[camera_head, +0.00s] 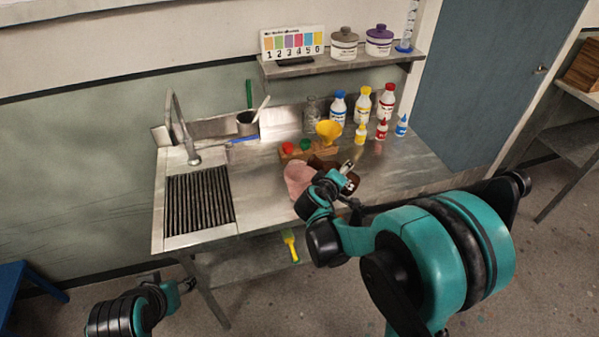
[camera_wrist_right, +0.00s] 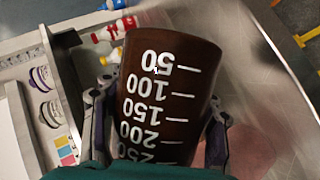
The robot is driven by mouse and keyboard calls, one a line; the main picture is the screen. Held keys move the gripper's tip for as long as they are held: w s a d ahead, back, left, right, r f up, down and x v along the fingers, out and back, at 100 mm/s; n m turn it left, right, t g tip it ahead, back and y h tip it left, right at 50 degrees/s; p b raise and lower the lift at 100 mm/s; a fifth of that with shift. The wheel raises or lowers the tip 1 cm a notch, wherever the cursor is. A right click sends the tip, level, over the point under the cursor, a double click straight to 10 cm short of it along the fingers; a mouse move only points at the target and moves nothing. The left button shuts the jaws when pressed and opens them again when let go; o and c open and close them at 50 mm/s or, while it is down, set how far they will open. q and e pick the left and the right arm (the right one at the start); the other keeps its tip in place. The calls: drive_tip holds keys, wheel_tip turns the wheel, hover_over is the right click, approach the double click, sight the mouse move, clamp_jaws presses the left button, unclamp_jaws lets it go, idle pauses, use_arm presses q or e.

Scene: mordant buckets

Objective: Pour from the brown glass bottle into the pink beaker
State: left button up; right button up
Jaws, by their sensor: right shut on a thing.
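The brown glass bottle (camera_wrist_right: 165,95) has white scale marks, which appear upside down in the right wrist view. My right gripper (camera_wrist_right: 157,120) is shut on it, one finger on each side. In the head view the bottle (camera_head: 351,184) is mostly hidden behind the gripper, above the counter's front part. The pink beaker (camera_head: 297,177) is just left of my right gripper, partly covered by it. A pink patch of it shows at the lower right of the wrist view (camera_wrist_right: 252,150). I cannot tell its contents. My left gripper (camera_head: 184,286) is low at the bottom left, away from the counter; its jaw state is unclear.
A wooden rack (camera_head: 293,155) with red and green tops stands behind the pink beaker. A yellow funnel (camera_head: 329,129), a clear bottle (camera_head: 311,112) and several coloured bottles (camera_head: 363,104) stand further back. The sink grate (camera_head: 199,204) is left; the counter between is clear.

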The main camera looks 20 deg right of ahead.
sight(340, 165)
drive_tip(key=shift+s+d+n, duration=0.1)
drive_tip(key=shift+d+n, duration=0.05)
drive_tip(key=shift+n, duration=0.15)
idle(0.6)
drive_tip(key=shift+s+d+r+n+h+p, duration=0.1)
drive_tip(key=shift+d+r+n+h+p, duration=0.15)
drive_tip(key=shift+r, duration=0.2)
drive_tip(key=shift+s+r+n+h+p, duration=0.1)
drive_tip(key=shift+r+n+h, duration=0.15)
drive_tip(key=shift+r+h, duration=0.15)
idle(1.0)
drive_tip(key=shift+w+a+r+n+g+h, duration=0.2)
drive_tip(key=shift+r+n, duration=0.1)
drive_tip(key=shift+r, duration=0.1)
drive_tip(key=shift+w+a+r+n+g+h, duration=0.1)
drive_tip(key=shift+a+r+n+h, duration=0.05)
drive_tip(key=shift+r+n, duration=0.2)
idle(1.1)
drive_tip(key=shift+r+n+h, duration=0.45)
drive_tip(key=shift+r+h, duration=0.05)
drive_tip(key=shift+r, duration=0.3)
idle(2.6)
